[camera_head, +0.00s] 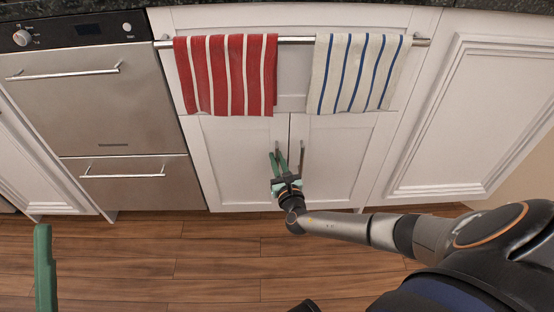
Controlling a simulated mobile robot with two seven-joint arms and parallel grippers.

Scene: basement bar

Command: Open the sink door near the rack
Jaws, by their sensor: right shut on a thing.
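Two white cabinet doors stand side by side under the towel rack (295,40): a left door (232,165) and a right door (345,165). Both look closed, with a thin dark seam between them. My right gripper (277,157) has its green fingers at the left door's bar handle (277,146), shut on it. The right door's handle (302,152) stands free just beside it. A green part of my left gripper (44,268) shows at the lower left, far from the doors; its jaw opening cannot be made out.
A red striped towel (228,75) and a white and blue striped towel (358,75) hang on the rack above the doors. A steel oven (110,100) is on the left, a white panel (470,110) on the right. The wooden floor (190,260) before the doors is clear.

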